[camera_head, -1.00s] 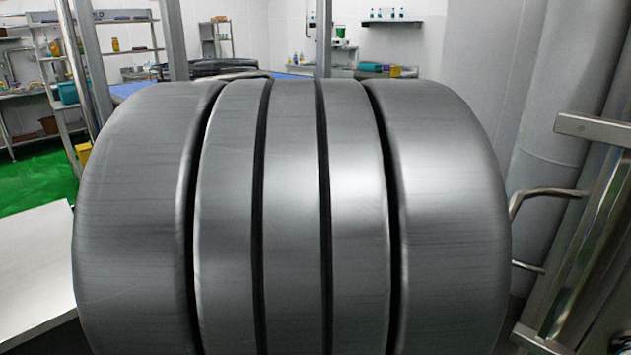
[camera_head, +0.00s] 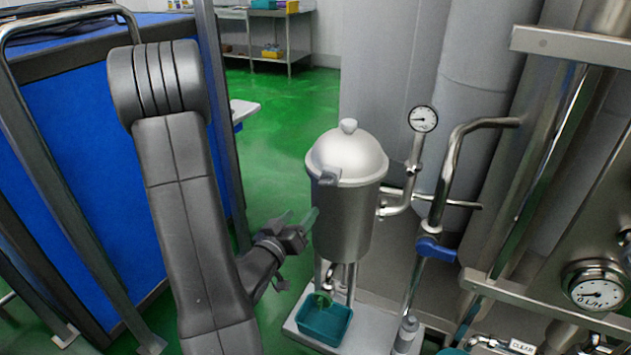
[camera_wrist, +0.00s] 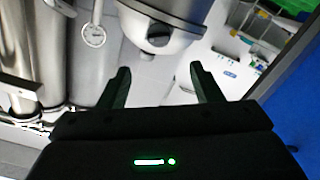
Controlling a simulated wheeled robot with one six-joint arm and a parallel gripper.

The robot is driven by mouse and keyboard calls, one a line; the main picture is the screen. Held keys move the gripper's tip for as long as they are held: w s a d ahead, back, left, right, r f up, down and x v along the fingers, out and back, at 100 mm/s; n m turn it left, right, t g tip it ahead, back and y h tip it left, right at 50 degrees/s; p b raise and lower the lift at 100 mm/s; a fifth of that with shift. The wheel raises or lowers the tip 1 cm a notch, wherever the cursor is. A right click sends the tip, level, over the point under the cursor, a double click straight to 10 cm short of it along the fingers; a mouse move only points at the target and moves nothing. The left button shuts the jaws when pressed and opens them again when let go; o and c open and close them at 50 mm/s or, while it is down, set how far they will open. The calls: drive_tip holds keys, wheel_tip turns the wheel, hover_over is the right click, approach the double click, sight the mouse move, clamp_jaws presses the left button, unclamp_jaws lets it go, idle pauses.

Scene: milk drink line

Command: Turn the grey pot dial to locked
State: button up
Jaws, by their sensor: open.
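A steel pot (camera_head: 343,225) with a domed lid (camera_head: 350,158) stands right of my arm in the head view. My gripper (camera_head: 298,218) is open and empty, left of the pot and a little lower than the dial. In the wrist view the pot (camera_wrist: 165,16) is at the top, beyond my gripper (camera_wrist: 160,68), with the dial (camera_wrist: 158,40) between and beyond the fingertips. The gripper appears apart from the dial. I cannot read the dial's setting.
A teal bin (camera_head: 325,324) stands under the pot. A pipe with a gauge (camera_head: 423,119), a blue-handled valve (camera_head: 435,249) and steel framework with another gauge (camera_head: 597,294) are close on the right. A blue panel (camera_head: 90,150) stands left behind my arm.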

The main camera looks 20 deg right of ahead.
sight(324, 184)
drive_tip(key=p+x, duration=0.1)
drive_tip(key=x, duration=1.2)
drive_tip(key=shift+w+d, duration=0.15)
drive_tip(key=shift+d, duration=0.25)
